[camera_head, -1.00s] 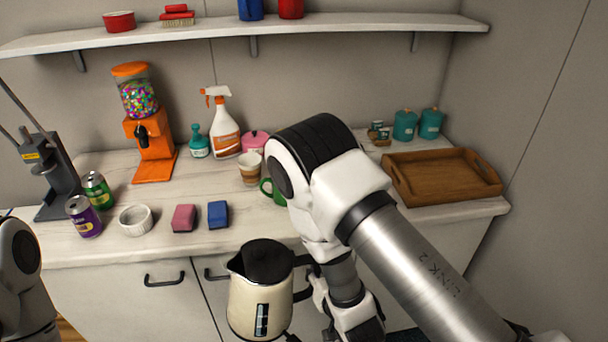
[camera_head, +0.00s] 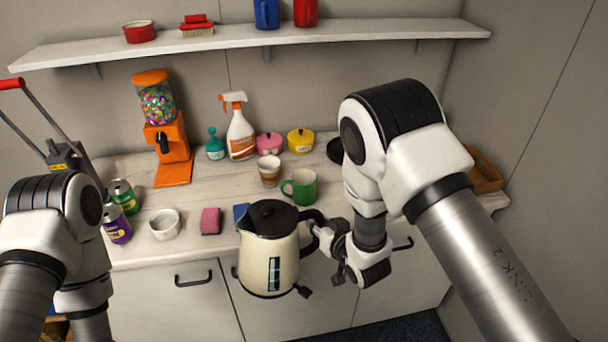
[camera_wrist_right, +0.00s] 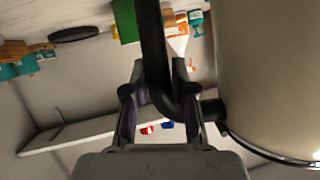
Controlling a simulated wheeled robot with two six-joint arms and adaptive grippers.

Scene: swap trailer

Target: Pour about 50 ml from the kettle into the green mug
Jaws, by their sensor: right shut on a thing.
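The cream kettle (camera_head: 268,262) with a black lid is held upright in front of the counter's front edge, its spout toward the left. My right gripper (camera_head: 324,234) is shut on the kettle's black handle. In the right wrist view the handle (camera_wrist_right: 153,60) runs between the fingers and the kettle body (camera_wrist_right: 275,80) fills the right side. The green mug (camera_head: 300,187) stands upright on the counter, behind and a little right of the kettle, apart from it. Its inside is too small to read. My left arm shows at the lower left, but its gripper is out of frame.
A striped cup (camera_head: 269,171) stands beside the mug. A blue sponge (camera_head: 241,214), partly hidden by the kettle, a pink sponge (camera_head: 211,221) and a white ramekin (camera_head: 164,224) lie near the front edge. A wooden tray (camera_head: 484,172) is partly behind my right arm.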

